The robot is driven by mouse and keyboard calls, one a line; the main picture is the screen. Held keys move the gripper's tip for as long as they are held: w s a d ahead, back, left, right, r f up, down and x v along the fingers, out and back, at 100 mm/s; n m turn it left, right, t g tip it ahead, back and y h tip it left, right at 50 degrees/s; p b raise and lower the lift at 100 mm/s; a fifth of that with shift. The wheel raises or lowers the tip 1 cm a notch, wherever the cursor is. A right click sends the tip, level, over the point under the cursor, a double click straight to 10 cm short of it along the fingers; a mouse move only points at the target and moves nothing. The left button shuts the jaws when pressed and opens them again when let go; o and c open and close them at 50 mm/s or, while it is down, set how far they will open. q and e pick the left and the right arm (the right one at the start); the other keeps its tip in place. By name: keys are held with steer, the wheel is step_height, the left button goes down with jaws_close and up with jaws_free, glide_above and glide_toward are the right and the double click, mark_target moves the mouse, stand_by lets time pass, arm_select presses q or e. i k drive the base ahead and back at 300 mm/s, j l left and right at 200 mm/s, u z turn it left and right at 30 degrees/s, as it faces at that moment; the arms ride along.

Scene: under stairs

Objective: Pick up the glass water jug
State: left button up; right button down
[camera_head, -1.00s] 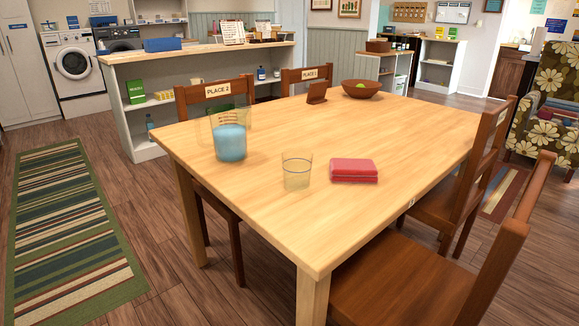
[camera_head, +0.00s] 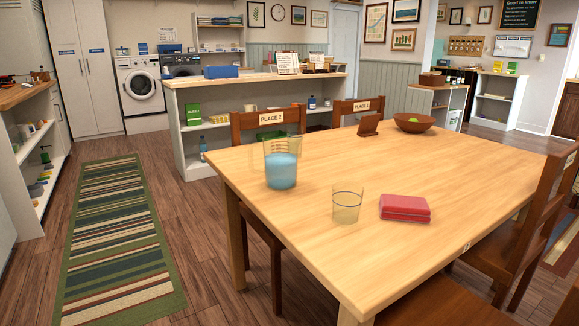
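The glass water jug (camera_head: 281,166) stands upright on the wooden table (camera_head: 400,185), near its left edge. It is clear glass with blue contents in its lower part. A clear drinking glass (camera_head: 346,206) with a thin blue line stands to its right and nearer to me. Neither of my grippers shows in the head view, and nothing touches the jug.
A folded red cloth or similar item (camera_head: 405,207) lies right of the glass. A brown bowl (camera_head: 414,123) and a small brown stand (camera_head: 369,125) are farther back. Wooden chairs (camera_head: 525,225) surround the table. A striped rug (camera_head: 117,240) lies on open floor at left.

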mark_target(280, 150)
steer(key=i+j+z, duration=0.15)
steer(key=z, duration=1.1)
steer(key=j+z, duration=0.4)
steer(key=j, duration=0.15)
steer(key=j+z, duration=0.4)
steer(key=j, duration=0.15)
steer(key=k+j+z, duration=0.2)
steer(key=j, duration=0.35)
steer(key=j+z, duration=0.2)
steer(key=j, duration=0.35)
steer(key=k+j, duration=0.1)
steer(key=j, duration=0.3)
steer(key=k+j, duration=0.1)
steer(key=j, duration=0.25)
steer(key=k+j+z, duration=0.1)
steer(key=j, duration=0.3)
